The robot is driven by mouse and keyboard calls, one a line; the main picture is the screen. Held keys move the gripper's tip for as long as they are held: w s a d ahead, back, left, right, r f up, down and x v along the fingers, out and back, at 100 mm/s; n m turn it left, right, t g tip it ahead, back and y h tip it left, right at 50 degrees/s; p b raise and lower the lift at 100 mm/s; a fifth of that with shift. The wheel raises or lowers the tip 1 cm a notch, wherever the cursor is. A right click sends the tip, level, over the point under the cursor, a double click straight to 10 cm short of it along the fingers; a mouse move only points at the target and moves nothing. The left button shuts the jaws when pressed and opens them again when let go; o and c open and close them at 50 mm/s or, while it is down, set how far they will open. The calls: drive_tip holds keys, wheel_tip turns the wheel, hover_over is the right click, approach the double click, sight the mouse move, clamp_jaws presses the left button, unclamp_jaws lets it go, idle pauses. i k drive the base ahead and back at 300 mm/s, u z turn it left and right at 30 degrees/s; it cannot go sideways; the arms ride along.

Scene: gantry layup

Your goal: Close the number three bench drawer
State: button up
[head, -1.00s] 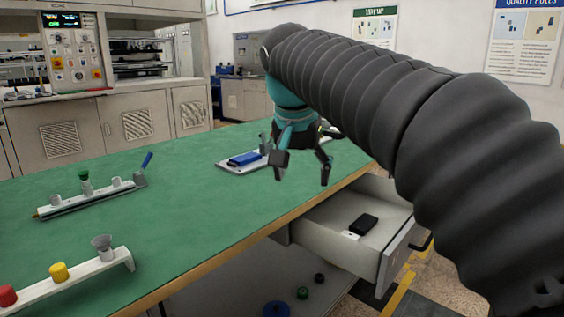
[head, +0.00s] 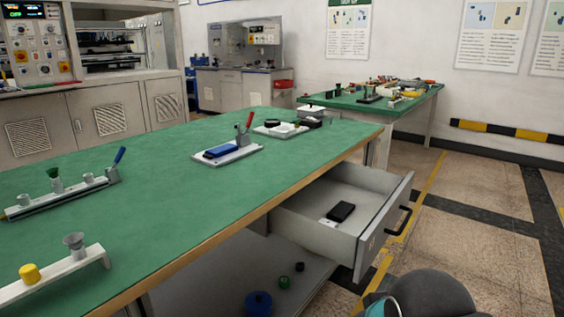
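The bench drawer (head: 384,232) under the right edge of the green-topped bench (head: 150,190) is pulled well out. Its dark handle (head: 399,221) is on the outer side of its front panel. A small mark on the front is too small to read as a number. Inside the drawer lie a black block (head: 341,211) and a small white piece (head: 327,222). My arm shows only at the bottom right, as a dark sleeve and a bit of teal, below and in front of the drawer front. My gripper's fingers are out of the picture.
A lower shelf (head: 225,285) holds a blue round part (head: 258,303) and small dark ones. The bench top carries racks and a tray with a blue block (head: 221,151). Another green bench (head: 375,103) stands behind. The floor right of the drawer is clear.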

sight(380, 199)
drive_tip(key=z, duration=1.25)
drive_tip(key=k, duration=0.45)
drive_tip(key=u, duration=0.45)
